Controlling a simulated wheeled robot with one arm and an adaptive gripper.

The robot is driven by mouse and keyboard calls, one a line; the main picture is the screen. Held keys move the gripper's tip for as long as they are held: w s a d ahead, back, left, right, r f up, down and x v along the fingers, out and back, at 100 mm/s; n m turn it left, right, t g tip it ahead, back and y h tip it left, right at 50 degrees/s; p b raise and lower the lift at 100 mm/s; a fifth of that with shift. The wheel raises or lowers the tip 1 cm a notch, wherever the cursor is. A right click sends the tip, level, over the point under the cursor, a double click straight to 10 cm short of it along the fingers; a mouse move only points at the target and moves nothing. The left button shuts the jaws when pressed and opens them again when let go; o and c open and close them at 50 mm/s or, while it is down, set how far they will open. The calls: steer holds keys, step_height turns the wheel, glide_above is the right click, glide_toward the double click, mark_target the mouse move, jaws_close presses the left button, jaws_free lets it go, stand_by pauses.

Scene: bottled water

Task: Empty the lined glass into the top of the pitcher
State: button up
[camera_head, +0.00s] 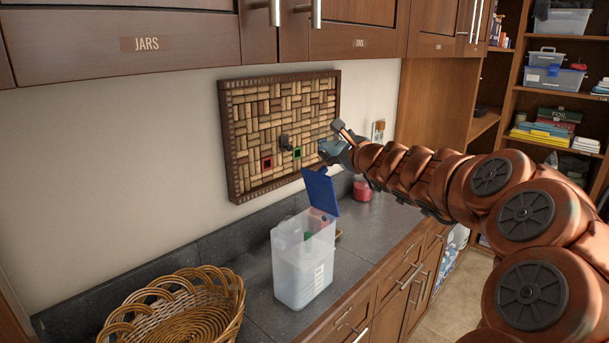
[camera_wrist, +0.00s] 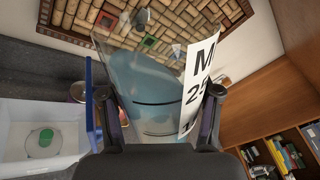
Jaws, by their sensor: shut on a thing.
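My gripper (camera_head: 338,143) is shut on the lined glass (camera_wrist: 150,100), one finger on each side in the wrist view. The glass is clear, with a dark line, a white printed label and bluish water inside. In the head view it shows only as a small bluish shape (camera_head: 331,152), above and beyond the pitcher; its exact tilt is hard to tell. The pitcher (camera_head: 300,278) is a translucent box on the counter with its blue lid (camera_head: 321,192) standing open. In the wrist view the pitcher (camera_wrist: 25,115) is at left, with a green spot inside.
A wicker basket (camera_head: 178,312) stands on the counter (camera_head: 262,309) left of the pitcher. A red jar (camera_head: 362,190) stands behind it. A cork board (camera_head: 280,125) hangs on the wall, under the cabinets (camera_head: 130,45). Shelves (camera_head: 545,90) stand at right.

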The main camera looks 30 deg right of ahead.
steer(key=shift+d+r+n, duration=0.1)
steer(key=shift+r+n, duration=0.6)
steer(key=shift+n, duration=0.4)
stand_by(0.4)
steer(key=shift+f+n+g+h+b, duration=0.2)
steer(key=shift+n+b, duration=0.25)
steer(key=shift+n, duration=0.3)
steer(key=shift+f+n+g+h+b, duration=0.1)
steer(key=shift+f+n+h+b, duration=0.15)
steer(key=shift+n+b, duration=0.35)
stand_by(1.3)
steer(key=shift+w+a+r+n, duration=0.15)
steer(key=shift+a+r+n, duration=0.45)
steer(key=shift+n, duration=0.45)
stand_by(0.9)
steer(key=shift+a+f+n+h+b, duration=0.3)
steer(key=shift+f+n+b, duration=0.45)
steer(key=shift+b, duration=1.3)
